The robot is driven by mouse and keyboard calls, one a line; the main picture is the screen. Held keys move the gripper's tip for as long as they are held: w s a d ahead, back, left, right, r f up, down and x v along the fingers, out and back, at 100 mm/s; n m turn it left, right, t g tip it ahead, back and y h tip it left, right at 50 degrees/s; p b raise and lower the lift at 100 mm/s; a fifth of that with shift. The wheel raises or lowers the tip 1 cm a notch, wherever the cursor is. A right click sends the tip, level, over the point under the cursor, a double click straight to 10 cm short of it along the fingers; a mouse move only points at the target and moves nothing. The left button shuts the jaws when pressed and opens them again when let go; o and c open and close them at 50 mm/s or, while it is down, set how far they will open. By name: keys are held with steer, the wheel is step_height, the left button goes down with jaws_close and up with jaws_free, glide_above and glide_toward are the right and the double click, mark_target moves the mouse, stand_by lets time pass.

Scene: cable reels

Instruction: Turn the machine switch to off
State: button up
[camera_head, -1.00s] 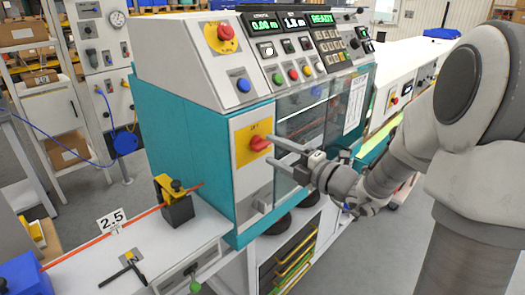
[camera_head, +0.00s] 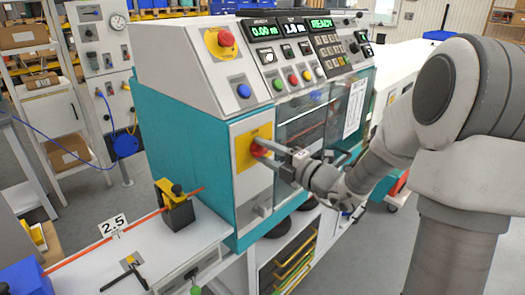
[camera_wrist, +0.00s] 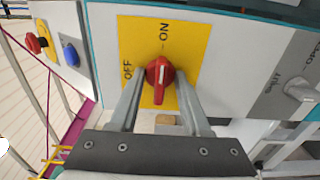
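The machine switch is a red rotary knob (camera_wrist: 159,76) on a yellow plate (camera_wrist: 190,35) marked ON and OFF. In the wrist view its grip bar runs nearly up and down, with its upper end toward ON; OFF is to the left. In the head view the knob (camera_head: 258,148) sits on the front panel of the teal and white machine (camera_head: 185,150). My gripper (camera_wrist: 160,84) is open, with one finger on each side of the knob and gaps showing. In the head view my gripper (camera_head: 262,150) reaches the plate from the right and partly covers it.
A red emergency button (camera_head: 225,39) and a blue button (camera_head: 244,91) are on the sloped panel above. A metal handle (camera_wrist: 300,90) marked OPEN is right of the plate in the wrist view. A bench (camera_head: 190,250) with an orange cable stands at the left.

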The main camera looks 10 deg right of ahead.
steer(key=shift+f+n+b, duration=0.15)
steer(key=shift+n+b, duration=1.35)
steer(key=shift+n, duration=0.5)
steer(key=shift+n+b, duration=2.1)
steer(key=shift+n, duration=0.2)
steer(key=shift+n+b, duration=2.2)
steer(key=shift+b, duration=0.1)
steer(key=shift+n+b, duration=2.1)
steer(key=shift+b, duration=0.4)
steer(key=o, duration=0.9)
steer(key=shift+o, duration=0.2)
steer(key=p+v, duration=0.1)
steer(key=v, duration=0.7)
steer(key=shift+r, duration=0.2)
